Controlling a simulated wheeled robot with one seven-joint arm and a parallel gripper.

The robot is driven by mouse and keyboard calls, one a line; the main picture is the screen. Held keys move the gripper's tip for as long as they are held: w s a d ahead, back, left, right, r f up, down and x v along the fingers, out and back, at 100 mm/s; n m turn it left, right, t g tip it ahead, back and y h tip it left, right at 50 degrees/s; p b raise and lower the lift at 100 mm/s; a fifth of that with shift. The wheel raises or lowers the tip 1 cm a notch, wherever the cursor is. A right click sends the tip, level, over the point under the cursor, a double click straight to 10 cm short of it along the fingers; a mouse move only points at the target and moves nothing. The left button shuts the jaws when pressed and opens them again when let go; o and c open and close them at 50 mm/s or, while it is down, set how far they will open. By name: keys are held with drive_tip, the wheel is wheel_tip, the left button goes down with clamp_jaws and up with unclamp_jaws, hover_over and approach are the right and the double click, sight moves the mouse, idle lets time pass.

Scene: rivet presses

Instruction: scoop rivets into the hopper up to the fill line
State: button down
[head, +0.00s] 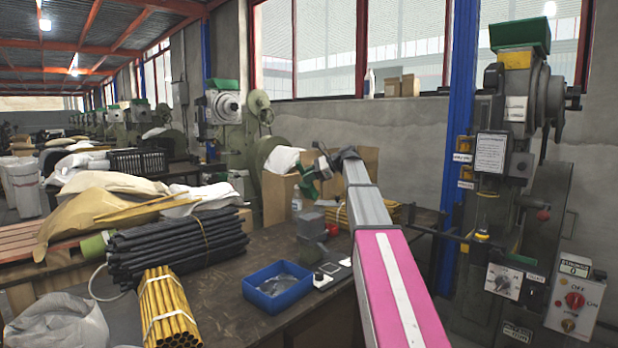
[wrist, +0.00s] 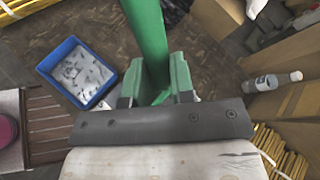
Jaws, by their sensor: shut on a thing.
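A green tool (wrist: 146,35), which looks like the scoop, is held between the fingers of my gripper (wrist: 154,80) in the wrist view. Its far end runs out of the top of that view, so its load cannot be seen. In the head view my gripper (head: 322,168) is above the back of the bench, with a bit of green showing below it. A blue bin (head: 290,301) with grey rivets stands on the bench; it also shows in the wrist view (wrist: 47,66), left of the tool. A green hopper (head: 520,35) tops the press at right; its fill line and contents cannot be seen.
Black rods (head: 180,243) and yellow tubes (head: 165,305) lie left of the bin. A clear bottle (head: 296,204) and cardboard boxes (head: 275,205) stand behind. The grey press (head: 495,190) and a blue post (head: 458,110) rise right of my arm.

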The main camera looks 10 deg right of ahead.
drive_tip(key=s+a+r+n+t+h, duration=0.4)
drive_tip(key=a+r+h, duration=0.1)
drive_tip(key=a+h, duration=0.1)
drive_tip(key=shift+s+a+r+n+h, duration=0.15)
drive_tip(key=shift+s+r+n+h, duration=0.25)
drive_tip(key=shift+h, duration=0.4)
drive_tip(key=shift+f, duration=0.1)
